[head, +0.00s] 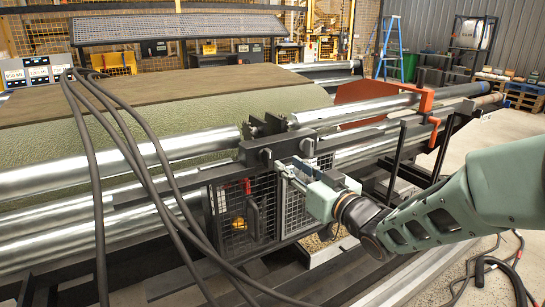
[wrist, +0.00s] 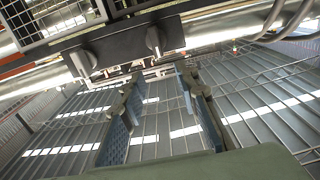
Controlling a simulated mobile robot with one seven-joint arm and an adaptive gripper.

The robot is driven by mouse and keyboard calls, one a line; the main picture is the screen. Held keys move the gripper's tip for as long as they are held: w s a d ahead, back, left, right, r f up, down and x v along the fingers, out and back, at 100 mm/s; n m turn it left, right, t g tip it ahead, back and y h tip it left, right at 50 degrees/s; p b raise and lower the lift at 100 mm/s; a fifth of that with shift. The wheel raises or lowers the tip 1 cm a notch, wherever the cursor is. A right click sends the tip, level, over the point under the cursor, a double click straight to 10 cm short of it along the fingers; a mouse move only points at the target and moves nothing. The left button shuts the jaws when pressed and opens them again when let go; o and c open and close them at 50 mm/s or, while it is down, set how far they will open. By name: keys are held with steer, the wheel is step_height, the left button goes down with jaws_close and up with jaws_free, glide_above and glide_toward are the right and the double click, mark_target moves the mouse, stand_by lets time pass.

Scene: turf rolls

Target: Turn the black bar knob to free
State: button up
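A dark panel (wrist: 120,42) crosses the top of the wrist view and carries two bar knobs. One knob (wrist: 155,40) is in line with the gap between my fingers; the other knob (wrist: 83,62) is to its left. Both look dark grey, and I cannot tell which is the task's. In the head view the panel (head: 285,148) sits on the machine's front beam. My gripper (wrist: 160,76) is open, with clear space between its two fingers, and looks empty. In the head view my gripper (head: 285,168) is just below the panel; whether it touches is unclear.
Mesh guards (head: 240,215) stand below the panel, with a red part and a yellow part behind the left one. Shiny rollers (head: 80,178) run along the machine beside a green turf sheet (head: 180,128). Black cables (head: 95,190) hang at left.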

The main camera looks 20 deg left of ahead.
mark_target(270, 151)
steer(key=x, duration=1)
steer(key=shift+d, duration=0.1)
steer(key=shift+c, duration=0.6)
jaws_close()
